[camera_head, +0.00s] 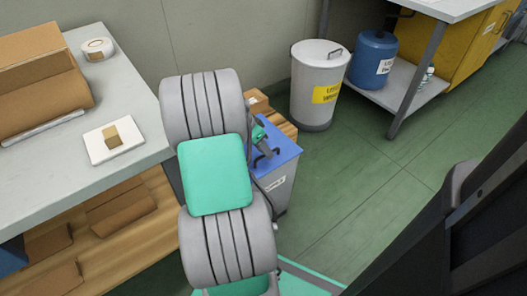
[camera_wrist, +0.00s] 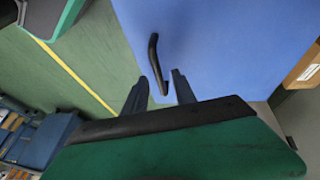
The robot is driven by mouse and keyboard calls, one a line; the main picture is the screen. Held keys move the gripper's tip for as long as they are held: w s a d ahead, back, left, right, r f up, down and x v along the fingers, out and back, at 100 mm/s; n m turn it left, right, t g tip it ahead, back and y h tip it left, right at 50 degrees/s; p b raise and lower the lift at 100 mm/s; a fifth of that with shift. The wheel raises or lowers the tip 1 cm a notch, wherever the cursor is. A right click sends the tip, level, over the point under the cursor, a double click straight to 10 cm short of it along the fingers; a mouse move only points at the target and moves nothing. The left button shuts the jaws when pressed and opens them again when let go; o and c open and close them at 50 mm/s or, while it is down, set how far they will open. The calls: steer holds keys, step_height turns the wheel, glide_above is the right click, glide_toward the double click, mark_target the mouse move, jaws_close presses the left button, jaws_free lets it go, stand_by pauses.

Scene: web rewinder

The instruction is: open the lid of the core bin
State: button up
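The core bin (camera_head: 276,188) is a grey box with a white label and a blue lid (camera_head: 287,152). It stands on the floor just right of my arm in the head view, which hides its left part. The lid appears to lie flat and closed. In the wrist view the blue lid (camera_wrist: 220,40) fills the upper right, with a black bar handle (camera_wrist: 153,52) on it. My gripper (camera_wrist: 159,77) is open, its two dark fingers either side of the handle's near end. I cannot tell whether they touch it.
A white drum (camera_head: 312,112) with a yellow label stands behind the bin by the wall. A shelf table (camera_head: 408,85) holding a blue canister (camera_head: 373,55) is back right. Green floor (camera_head: 350,190) is clear right of the bin.

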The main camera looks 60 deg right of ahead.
steer(key=shift+c, duration=0.5)
jaws_close()
stand_by(0.9)
